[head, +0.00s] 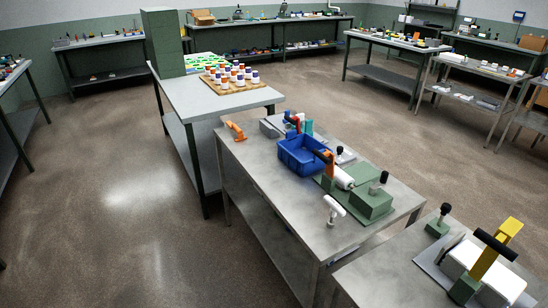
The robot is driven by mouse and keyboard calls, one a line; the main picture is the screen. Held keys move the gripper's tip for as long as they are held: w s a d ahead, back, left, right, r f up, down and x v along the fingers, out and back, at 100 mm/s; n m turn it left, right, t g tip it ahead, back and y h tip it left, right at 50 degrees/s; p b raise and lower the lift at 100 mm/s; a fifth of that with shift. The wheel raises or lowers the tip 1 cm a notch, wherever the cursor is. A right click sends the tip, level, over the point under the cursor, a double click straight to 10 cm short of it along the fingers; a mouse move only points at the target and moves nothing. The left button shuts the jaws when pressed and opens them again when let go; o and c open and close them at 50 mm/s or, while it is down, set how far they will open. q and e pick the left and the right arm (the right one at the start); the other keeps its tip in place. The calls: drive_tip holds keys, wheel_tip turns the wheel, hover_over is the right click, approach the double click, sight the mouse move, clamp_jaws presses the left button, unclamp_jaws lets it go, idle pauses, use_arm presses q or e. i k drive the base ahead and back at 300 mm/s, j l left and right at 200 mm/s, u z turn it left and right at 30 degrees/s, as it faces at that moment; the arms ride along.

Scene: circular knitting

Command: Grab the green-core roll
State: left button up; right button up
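Several white rolls with orange or dark blue-purple tops (237,72) stand upright on a wooden board (214,88) on a grey table. I cannot pick out a green core among them at this size. Behind the board, flat bright green and whitish items (206,62) lie on the same table; they are too small to identify. A white roll (343,178) lies on its side by a green block fixture on the nearer table, and its core colour cannot be told. Neither of my grippers is in view.
A tall green box (163,42) stands at the back of the roll table (215,105). The nearer table (275,195) holds a blue bin (300,155) and a green fixture (370,200). Other benches line the walls. The floor (110,190) at left is clear.

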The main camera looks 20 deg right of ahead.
sight(342, 179)
drive_tip(key=i+j+z, duration=0.15)
drive_tip(key=i, duration=0.35)
drive_tip(key=i+z, duration=0.15)
drive_tip(key=i, duration=0.35)
drive_tip(key=i+j+z, duration=0.15)
drive_tip(key=i, duration=0.35)
drive_tip(key=j, duration=0.1)
